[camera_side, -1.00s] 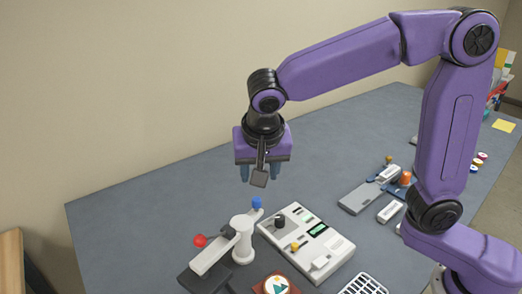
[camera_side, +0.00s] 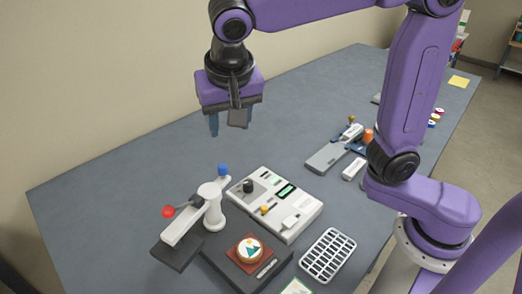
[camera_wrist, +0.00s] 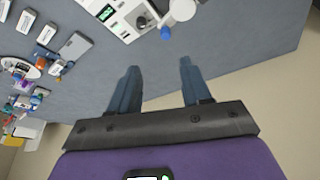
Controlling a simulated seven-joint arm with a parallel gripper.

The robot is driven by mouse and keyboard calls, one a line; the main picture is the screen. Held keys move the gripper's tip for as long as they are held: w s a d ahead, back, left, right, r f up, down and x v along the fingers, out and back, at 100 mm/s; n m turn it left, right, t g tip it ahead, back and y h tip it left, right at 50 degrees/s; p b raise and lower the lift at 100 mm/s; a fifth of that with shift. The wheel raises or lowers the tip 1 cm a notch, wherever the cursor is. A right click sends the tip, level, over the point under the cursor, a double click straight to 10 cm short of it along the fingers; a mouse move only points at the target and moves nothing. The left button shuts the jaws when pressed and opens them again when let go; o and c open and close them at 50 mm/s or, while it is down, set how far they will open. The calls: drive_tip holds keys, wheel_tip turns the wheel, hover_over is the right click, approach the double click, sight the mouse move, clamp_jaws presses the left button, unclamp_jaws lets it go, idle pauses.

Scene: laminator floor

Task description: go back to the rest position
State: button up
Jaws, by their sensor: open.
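My gripper (camera_side: 229,122) hangs in the air above the far part of the grey-blue table (camera_side: 110,170), behind the white devices in the side view. In the wrist view my gripper (camera_wrist: 158,75) shows two blue fingers spread apart with nothing between them but table surface. The fingers are clear of the table and of every object. In the side view one finger is partly hidden by the dark wrist camera.
A white console (camera_side: 276,204) with knobs stands beside a white post (camera_side: 211,207) with a blue knob and red ball. A round badge on a brown block (camera_side: 249,250) and a white grid rack (camera_side: 328,255) are in front. Grey tools (camera_side: 326,158) lie right.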

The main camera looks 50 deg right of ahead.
drive_tip(key=s+d+f+n+g+y, duration=0.1)
drive_tip(key=s+d+f+n, duration=0.5)
drive_tip(key=s+d+n, duration=0.2)
drive_tip(key=s+d+f+n+g+y, duration=0.1)
drive_tip(key=s+d+f+n+g, duration=0.1)
drive_tip(key=s+d+f+n, duration=0.3)
drive_tip(key=s+d+n, duration=0.3)
drive_tip(key=s+n, duration=0.1)
drive_tip(key=s, duration=0.3)
drive_tip(key=shift+s+f, duration=0.2)
drive_tip(key=shift+f, duration=0.15)
drive_tip(key=shift+d, duration=0.1)
idle(1.6)
